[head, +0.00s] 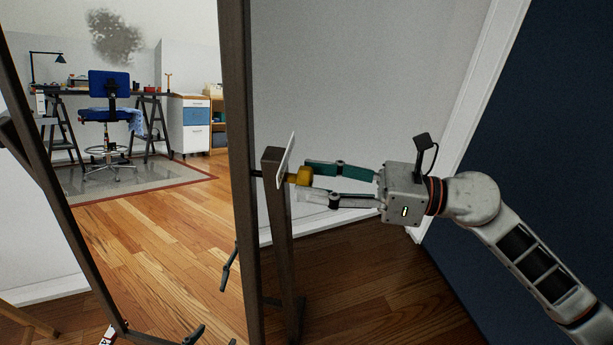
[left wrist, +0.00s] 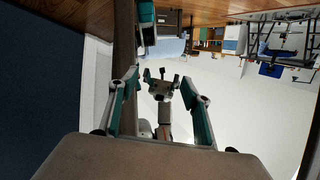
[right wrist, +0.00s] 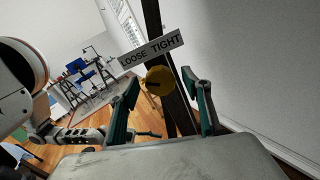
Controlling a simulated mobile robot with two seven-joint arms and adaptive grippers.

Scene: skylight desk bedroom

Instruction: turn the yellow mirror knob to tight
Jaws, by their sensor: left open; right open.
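The yellow knob (head: 301,176) sits on the mirror's side post, beside a white plate (head: 286,160) seen nearly edge-on. The right wrist view shows the knob (right wrist: 160,78) below the plate (right wrist: 151,48), which reads LOOSE on the left and TIGHT on the right. A small dark mark shows on the knob; which word it points to is unclear. My right gripper (head: 306,182) is open, its fingers (right wrist: 165,92) on either side of the knob; contact cannot be told. My left gripper (left wrist: 160,85) is open and empty, facing the mirror.
The mirror's dark frame (head: 238,130) and stand post (head: 279,235) are close to my right gripper. The mirror glass shows a reflected desk and blue chair (head: 109,85). A grey wall (head: 350,80) stands behind, with wooden floor (head: 390,300) below.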

